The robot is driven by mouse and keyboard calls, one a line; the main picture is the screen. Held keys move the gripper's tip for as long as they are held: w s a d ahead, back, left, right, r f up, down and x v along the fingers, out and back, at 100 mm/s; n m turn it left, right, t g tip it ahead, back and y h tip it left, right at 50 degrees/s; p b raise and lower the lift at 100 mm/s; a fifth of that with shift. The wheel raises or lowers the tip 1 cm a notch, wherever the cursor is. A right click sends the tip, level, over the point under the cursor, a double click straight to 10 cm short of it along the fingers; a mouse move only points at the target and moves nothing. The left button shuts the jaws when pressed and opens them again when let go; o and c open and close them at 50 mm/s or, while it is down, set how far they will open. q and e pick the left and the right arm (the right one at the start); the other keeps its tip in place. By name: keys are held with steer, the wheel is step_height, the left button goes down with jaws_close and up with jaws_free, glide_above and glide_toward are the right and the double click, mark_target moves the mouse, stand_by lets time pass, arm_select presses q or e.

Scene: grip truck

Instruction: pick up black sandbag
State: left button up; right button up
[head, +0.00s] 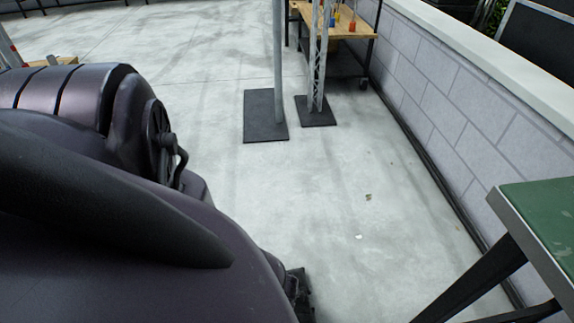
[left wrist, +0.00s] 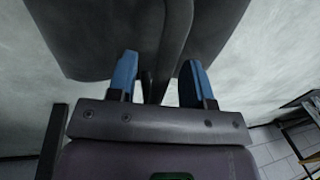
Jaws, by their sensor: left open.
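A dark grey-black bag, which looks like the black sandbag (left wrist: 100,35), fills the upper middle of the left wrist view. A narrow dark strap or fold runs down from it between the fingers. My left gripper (left wrist: 158,72) is open, with one blue-tipped finger on each side of that strap. I cannot tell whether either finger touches it. In the head view my left arm covers the left side and hides its fingers. A small dark shape shows at the bottom edge there, too unclear to name. My right gripper is in neither view.
Two posts stand on black base plates (head: 265,131) on the pale concrete floor. A wooden-topped cart (head: 352,24) is behind them. A block wall (head: 455,110) runs along the right. A green-topped table (head: 545,215) is at right front.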

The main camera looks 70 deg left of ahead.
arm_select(q)
steer(key=shift+w+f, duration=0.1)
jaws_close()
stand_by(0.3)
steer(key=shift+w+a, duration=0.1)
stand_by(0.3)
